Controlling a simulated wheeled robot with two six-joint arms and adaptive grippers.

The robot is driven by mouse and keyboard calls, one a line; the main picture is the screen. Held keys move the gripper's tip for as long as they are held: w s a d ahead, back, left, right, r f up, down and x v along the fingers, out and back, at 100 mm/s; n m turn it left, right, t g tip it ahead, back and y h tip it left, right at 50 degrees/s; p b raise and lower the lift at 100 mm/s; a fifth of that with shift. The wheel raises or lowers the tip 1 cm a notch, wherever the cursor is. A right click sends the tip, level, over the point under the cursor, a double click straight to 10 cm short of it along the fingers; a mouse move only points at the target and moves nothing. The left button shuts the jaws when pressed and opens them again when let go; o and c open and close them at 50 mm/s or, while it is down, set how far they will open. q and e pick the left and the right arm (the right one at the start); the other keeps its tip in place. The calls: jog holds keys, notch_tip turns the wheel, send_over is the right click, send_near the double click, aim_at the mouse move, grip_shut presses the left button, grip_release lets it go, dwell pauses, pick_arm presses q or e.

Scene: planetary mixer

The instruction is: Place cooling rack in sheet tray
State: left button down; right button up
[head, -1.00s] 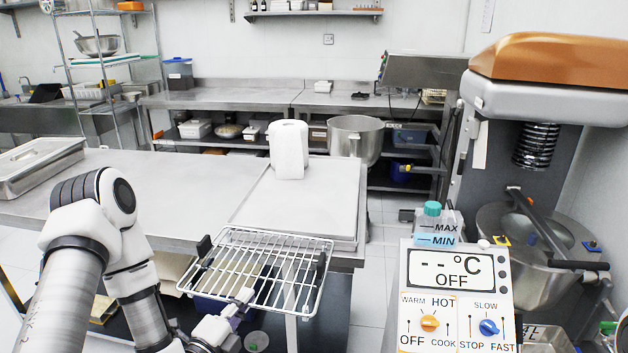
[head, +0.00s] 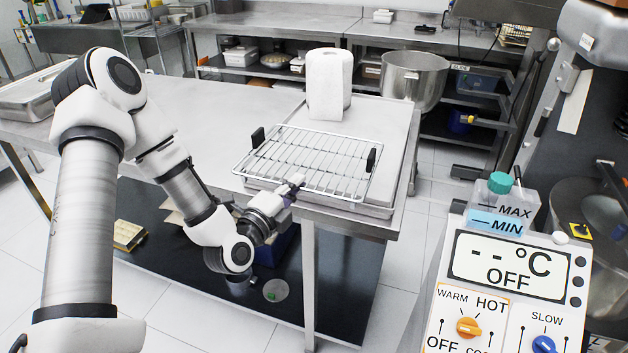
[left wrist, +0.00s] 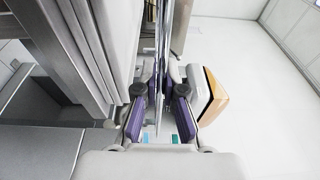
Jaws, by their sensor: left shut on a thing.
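The cooling rack (head: 312,160), a silver wire grid with two black clips, is over the front end of the sheet tray in the head view. My left gripper (head: 292,187) is shut on the rack's near edge. In the left wrist view the rack (left wrist: 163,60) shows edge-on between the gripper's two fingers (left wrist: 160,105). The sheet tray (head: 385,125) is a flat grey metal tray at the table's right end. The rack covers its near part. I cannot tell whether the rack touches the tray. My right gripper is not in view.
A white paper roll (head: 326,85) stands upright on the tray, behind the rack. A steel bowl (head: 413,78) stands beyond the table. The control panel (head: 510,280) is at the lower right.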

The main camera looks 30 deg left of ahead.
aim_at(311, 160)
pick_arm(q)
jog(key=w, duration=0.3)
jog(key=w+a, duration=0.1)
jog(key=w, duration=0.2)
jog(key=w+a+p, duration=0.1)
jog(key=w, duration=0.2)
jog(key=shift+w+f, duration=0.15)
jog(key=shift+f, duration=0.1)
jog(key=f, duration=0.3)
jog(key=shift+w+a+f, duration=0.1)
jog(key=shift+w+f, duration=0.2)
jog(key=shift+f, duration=0.1)
jog(key=shift+s, duration=0.1)
